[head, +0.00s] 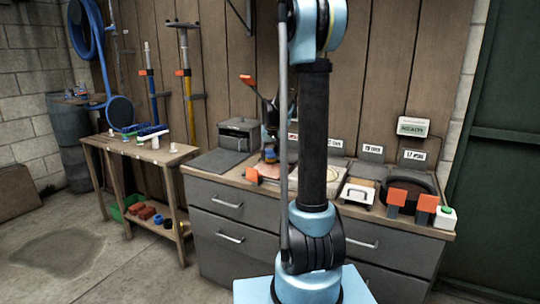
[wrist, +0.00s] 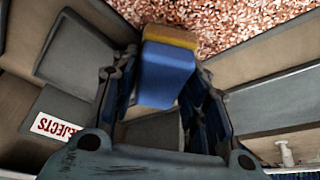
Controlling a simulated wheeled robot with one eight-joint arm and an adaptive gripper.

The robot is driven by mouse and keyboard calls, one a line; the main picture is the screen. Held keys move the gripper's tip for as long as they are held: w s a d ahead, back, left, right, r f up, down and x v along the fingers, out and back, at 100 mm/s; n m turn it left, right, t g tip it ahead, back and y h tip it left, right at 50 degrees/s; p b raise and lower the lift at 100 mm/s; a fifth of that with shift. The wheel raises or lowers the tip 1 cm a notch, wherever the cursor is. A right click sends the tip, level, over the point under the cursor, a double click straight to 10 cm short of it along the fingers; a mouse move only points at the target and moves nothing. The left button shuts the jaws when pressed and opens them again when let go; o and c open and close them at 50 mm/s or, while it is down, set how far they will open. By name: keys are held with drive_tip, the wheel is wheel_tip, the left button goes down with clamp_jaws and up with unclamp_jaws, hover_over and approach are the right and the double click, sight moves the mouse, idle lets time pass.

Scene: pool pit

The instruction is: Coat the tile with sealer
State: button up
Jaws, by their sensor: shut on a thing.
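My gripper (wrist: 168,82) is shut on a blue block with a yellow-orange far end (wrist: 170,68), which looks like an applicator pad. The block sits between the two dark fingers. A speckled reddish-brown surface (wrist: 245,18), perhaps the tile, shows beyond the pad at the top of the wrist view. I cannot tell whether the pad touches it. In the head view my gripper (head: 269,152) is low over the middle of the grey cabinet's top, beside a pale board (head: 285,180). My own arm hides part of this area. I cannot make out the sealer container.
A REJECTS label (wrist: 56,126) shows left in the wrist view. A wooden bench (head: 140,151) stands left.

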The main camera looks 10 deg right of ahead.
drive_tip(key=shift+f, duration=0.4)
drive_tip(key=shift+s, duration=0.1)
